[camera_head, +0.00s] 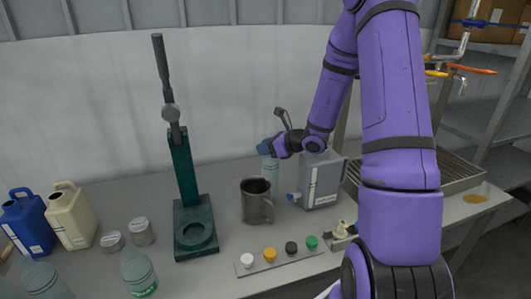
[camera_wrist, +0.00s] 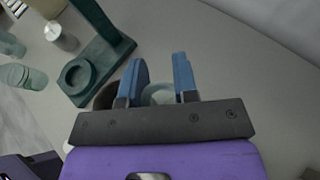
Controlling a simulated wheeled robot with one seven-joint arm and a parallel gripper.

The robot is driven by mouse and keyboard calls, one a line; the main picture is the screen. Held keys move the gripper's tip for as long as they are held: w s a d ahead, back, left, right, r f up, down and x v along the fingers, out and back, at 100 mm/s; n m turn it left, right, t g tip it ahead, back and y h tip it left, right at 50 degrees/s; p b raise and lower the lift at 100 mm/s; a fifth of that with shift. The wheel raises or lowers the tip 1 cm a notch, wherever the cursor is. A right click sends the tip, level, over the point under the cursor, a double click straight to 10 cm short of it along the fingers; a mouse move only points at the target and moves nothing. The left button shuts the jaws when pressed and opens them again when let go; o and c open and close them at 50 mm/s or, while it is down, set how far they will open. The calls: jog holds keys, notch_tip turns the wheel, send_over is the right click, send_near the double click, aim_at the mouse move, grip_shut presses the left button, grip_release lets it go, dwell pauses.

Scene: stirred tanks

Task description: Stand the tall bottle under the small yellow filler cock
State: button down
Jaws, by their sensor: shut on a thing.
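My gripper (camera_head: 268,147) is shut on a pale blue-green bottle (camera_head: 269,169) at the back of the bench, behind the metal mug. Its blue fingers also show in the wrist view (camera_wrist: 160,85), one each side of the pale, translucent bottle (camera_wrist: 158,94). The bottle looks upright; I cannot tell whether its base touches the bench. A yellow-handled cock (camera_head: 436,73) shows at the upper right, beside a larger orange lever (camera_head: 475,70). My arm hides part of the space below them.
A grey jerrycan (camera_head: 321,180) with a blue tap stands right of the held bottle. The metal mug (camera_head: 256,207) and green press (camera_head: 195,238) stand nearby. A strip of coloured caps (camera_head: 280,263) lies in front. A grated tray (camera_head: 455,174) is at right. Other bottles (camera_head: 139,273) stand front left.

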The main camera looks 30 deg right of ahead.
jog(key=shift+f, duration=1.15)
jog(key=c, duration=0.9)
grip_release()
